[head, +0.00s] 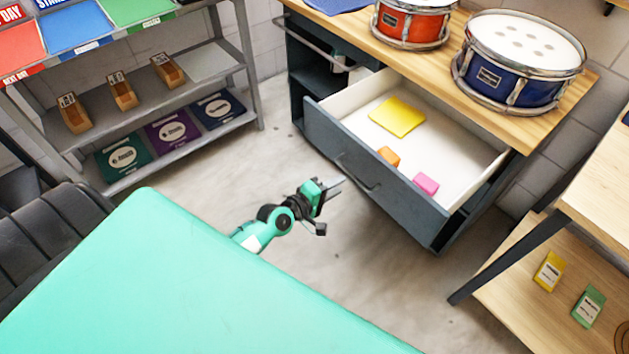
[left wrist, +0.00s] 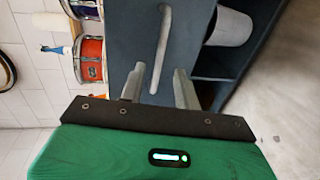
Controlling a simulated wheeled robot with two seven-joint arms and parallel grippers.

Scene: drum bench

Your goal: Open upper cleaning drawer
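The upper drawer (head: 470,205) of the dark grey cabinet is pulled well out. Its pale inside holds a yellow cloth (head: 397,116), an orange block (head: 388,156) and a pink block (head: 426,183). A bar handle (head: 358,178) is on its front. My left gripper (head: 338,184) is just in front of the drawer front, close to the handle's left end. In the left wrist view, the two fingers (left wrist: 160,90) are apart, with the handle (left wrist: 161,48) showing beyond and between them. Nothing is gripped; whether a finger touches the handle is unclear. My right gripper is not in view.
A red drum (head: 411,25) and a blue drum (head: 515,65) stand on the wooden cabinet top. A shelf rack (head: 190,88) stands at left, a wooden shelf unit (head: 520,260) at right. Open floor (head: 350,260) lies in front of the drawer.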

